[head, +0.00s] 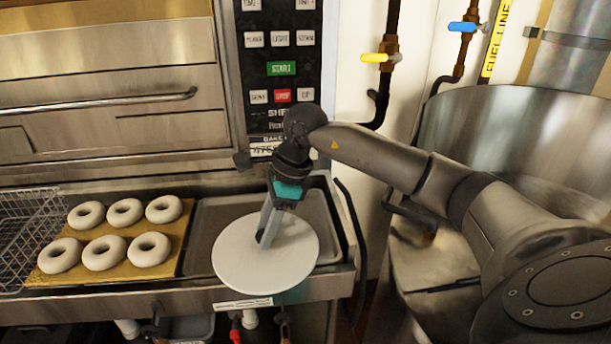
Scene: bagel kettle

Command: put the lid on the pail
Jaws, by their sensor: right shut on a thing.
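A flat round white lid (245,270) is in the middle of the head view, over the grey tray area of the steel counter. My right gripper (265,236) points down at the lid's middle and is shut on it, with the fingers hiding the part they grip. I cannot make out a pail; the lid hides whatever is directly beneath it. I cannot tell how high the lid is above the counter. My left gripper is not in view.
Several pale bagels stand on a wooden board (187,233) left of the lid. A wire basket (30,235) is at the far left. A steel oven (110,75) and its control panel (280,75) rise behind. A large steel kettle (520,125) is at the right.

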